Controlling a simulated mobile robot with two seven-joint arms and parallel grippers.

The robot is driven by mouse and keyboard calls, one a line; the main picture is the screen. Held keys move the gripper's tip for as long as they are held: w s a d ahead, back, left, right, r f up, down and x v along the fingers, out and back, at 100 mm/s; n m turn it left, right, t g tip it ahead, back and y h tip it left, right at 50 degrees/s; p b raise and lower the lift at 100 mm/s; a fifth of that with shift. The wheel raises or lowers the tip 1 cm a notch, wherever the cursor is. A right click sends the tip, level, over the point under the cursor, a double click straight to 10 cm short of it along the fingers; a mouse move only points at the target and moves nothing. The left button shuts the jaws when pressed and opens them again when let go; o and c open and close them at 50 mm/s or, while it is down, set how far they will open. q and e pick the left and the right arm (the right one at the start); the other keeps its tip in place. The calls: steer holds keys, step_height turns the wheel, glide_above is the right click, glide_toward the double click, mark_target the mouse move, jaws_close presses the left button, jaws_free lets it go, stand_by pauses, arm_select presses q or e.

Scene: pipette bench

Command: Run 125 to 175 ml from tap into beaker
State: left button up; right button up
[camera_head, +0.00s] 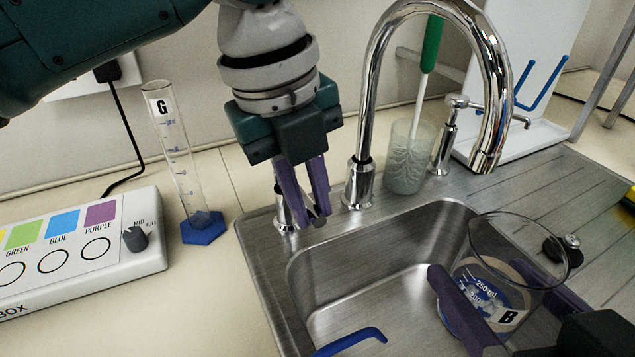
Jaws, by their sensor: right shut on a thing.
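The chrome tap (375,100) arches over the sink, and its spout end (487,160) points down. No stream shows at the spout. The clear beaker (553,243), marked 250 ml and B, is below the spout and a little right of it in the picture. My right gripper (492,312) is shut on the beaker, one purple finger at each side. Whether it holds water is unclear. My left gripper (311,218) points down at the tap's left handle (284,214), fingertips close together. The fingers hide part of the handle, so contact is unclear.
The steel sink (375,262) has a ribbed drainboard (595,195) at right. A cup (405,160) with a green-handled brush stands behind the tap. A measuring cylinder G (175,150) and a colour-button box (80,250) stand left. A blue bent rod (350,340) is at the front.

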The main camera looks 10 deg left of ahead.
arm_select(q)
jaws_close()
stand_by(0.8)
steer(key=shift+a, duration=0.1)
steer(key=shift+s+a+m+g, duration=0.25)
steer(key=shift+a+m, duration=0.55)
steer(key=shift+m, duration=0.4)
steer(key=shift+s+a+m+g, duration=0.15)
steer(key=shift+s+a+m, duration=0.15)
steer(key=shift+a+m, duration=0.75)
steer(key=shift+s+a+m+g, duration=0.25)
steer(key=shift+a+m, duration=0.35)
steer(key=shift+m, duration=0.75)
steer(key=o, duration=0.6)
jaws_free()
steer(key=shift+r, duration=0.1)
